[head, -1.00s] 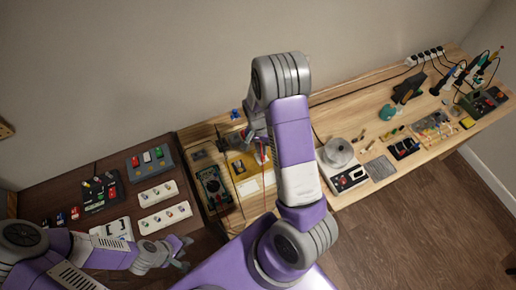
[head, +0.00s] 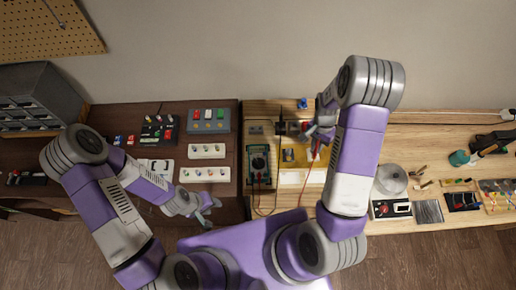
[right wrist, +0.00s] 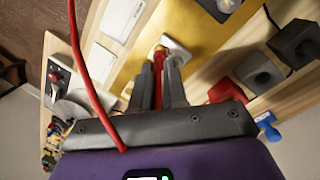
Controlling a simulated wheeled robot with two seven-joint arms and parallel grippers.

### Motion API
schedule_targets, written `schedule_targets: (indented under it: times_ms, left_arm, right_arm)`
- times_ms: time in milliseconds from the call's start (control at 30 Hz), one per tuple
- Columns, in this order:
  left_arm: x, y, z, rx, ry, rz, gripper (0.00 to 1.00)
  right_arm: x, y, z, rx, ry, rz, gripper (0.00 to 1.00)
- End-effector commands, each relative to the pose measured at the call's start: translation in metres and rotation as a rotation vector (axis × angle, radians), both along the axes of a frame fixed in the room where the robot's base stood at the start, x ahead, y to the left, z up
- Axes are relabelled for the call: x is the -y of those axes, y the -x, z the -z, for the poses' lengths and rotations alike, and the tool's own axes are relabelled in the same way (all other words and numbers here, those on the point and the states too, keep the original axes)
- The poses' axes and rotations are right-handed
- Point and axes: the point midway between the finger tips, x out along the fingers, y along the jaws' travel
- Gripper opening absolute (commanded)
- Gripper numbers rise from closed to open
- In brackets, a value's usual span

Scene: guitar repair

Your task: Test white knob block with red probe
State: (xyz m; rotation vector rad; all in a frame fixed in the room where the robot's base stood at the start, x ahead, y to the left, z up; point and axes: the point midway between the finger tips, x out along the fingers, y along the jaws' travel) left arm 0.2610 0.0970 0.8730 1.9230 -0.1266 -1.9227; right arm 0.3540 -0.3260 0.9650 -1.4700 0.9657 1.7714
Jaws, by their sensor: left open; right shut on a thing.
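My right gripper (right wrist: 159,75) is shut on the red probe (right wrist: 158,88), whose red cable (right wrist: 84,70) runs up in the right wrist view. The probe points at a small white block (right wrist: 178,50) on a yellow plate (right wrist: 140,67). The fingers hide part of it, and I cannot tell if the tip touches. In the head view the right gripper (head: 320,133) is over the right side of the yellow plate (head: 289,166). The green-faced multimeter (head: 259,158) lies to its left. My left gripper (head: 208,214) is open and empty near the dark table's front edge.
White trays of knobs (head: 205,174) lie on the dark table at left. A round grey container (head: 391,178) stands at right.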

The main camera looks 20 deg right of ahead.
Motion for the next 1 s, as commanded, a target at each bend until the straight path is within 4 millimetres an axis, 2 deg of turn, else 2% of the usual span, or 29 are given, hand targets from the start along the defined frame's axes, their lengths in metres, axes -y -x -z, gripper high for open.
schedule_targets:
  times_ms: [267, 800, 1000]
  left_arm:
    - [0.000, 0.000, -0.005, 0.000, 0.000, 0.000, 0.43]
    - [0.000, 0.000, -0.046, 0.000, 0.000, 0.000, 0.43]
    - [0.000, 0.000, -0.049, 0.000, 0.000, 0.000, 0.43]
  right_arm:
    - [0.000, 0.000, -0.006, -0.001, 0.000, 0.000, 0.00]
    - [0.000, 0.000, -0.056, 0.000, 0.000, 0.000, 0.00]
    - [0.000, 0.000, -0.061, -0.001, 0.000, 0.000, 0.00]
